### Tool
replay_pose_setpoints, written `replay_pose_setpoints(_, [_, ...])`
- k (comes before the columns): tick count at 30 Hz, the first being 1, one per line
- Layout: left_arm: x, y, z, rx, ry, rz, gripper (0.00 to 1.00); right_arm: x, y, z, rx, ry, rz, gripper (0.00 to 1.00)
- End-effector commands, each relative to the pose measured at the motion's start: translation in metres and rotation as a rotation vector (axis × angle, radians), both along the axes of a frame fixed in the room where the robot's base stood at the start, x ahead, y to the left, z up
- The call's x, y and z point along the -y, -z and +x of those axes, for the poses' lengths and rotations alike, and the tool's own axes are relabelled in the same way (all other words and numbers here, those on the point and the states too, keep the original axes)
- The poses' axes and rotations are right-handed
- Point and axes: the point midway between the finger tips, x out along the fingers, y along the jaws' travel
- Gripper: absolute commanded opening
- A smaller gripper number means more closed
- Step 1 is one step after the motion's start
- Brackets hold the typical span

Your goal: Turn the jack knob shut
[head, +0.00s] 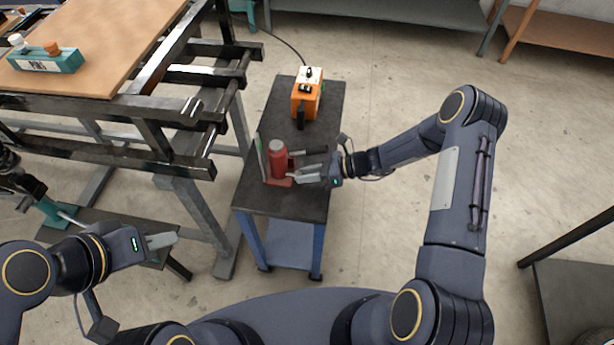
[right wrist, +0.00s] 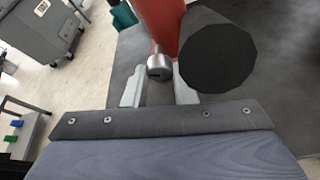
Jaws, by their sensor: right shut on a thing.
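A red bottle jack (head: 279,161) stands upright on the dark top of a small cart (head: 250,190). My right gripper (head: 304,175) reaches in from the right, low beside the jack's base. In the right wrist view, the small metal knob (right wrist: 160,66) sits between the fingertips of my right gripper (right wrist: 160,88), which is shut on it. The jack's red body (right wrist: 158,20) rises behind the knob, and a thick black cylinder (right wrist: 218,50) is close on the right. My left gripper (head: 160,241) is far from the jack at lower left; its finger gap is hard to see.
An orange device (head: 306,94) with a cable stands behind the jack on the cart. A thin green upright piece (head: 261,158) is left of the jack. A black metal frame with a wooden board (head: 90,45) stands at left.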

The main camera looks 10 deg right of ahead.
Motion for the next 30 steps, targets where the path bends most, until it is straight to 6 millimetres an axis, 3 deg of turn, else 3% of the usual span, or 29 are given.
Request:
replay_pose_setpoints(12, [0.000,0.018,0.000,0.000,0.000,0.000,0.33,0.001,0.003,0.002,-0.233,0.000,0.074,0.02])
replay_pose_setpoints(30, [0.000,0.021,0.000,0.000,0.000,0.000,0.33,0.001,0.001,0.003,-0.290,0.002,0.094,0.02])
